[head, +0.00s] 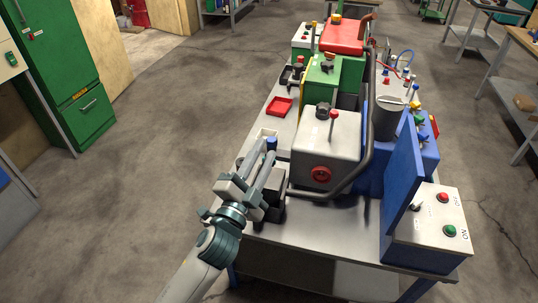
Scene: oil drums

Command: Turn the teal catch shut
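My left gripper (266,153) reaches in from the bottom, over the left front edge of the grey workbench (315,235). Its two long fingers show as separate bars with a gap between them, and I see nothing clearly held. A small blue knob or cap (271,143) shows at the fingertips; I cannot tell whether they touch it. A black block (270,208) sits beside and partly under the gripper. I cannot pick out a teal catch for certain; the gripper and nearby parts may hide it. My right gripper is not in view.
Right of the gripper stands a light grey box (327,148) with a red round knob. A blue-lidded switch box (437,222) with red and green buttons stands at front right. A red tray (279,106) and green machine (321,84) lie farther back. Open floor is at left.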

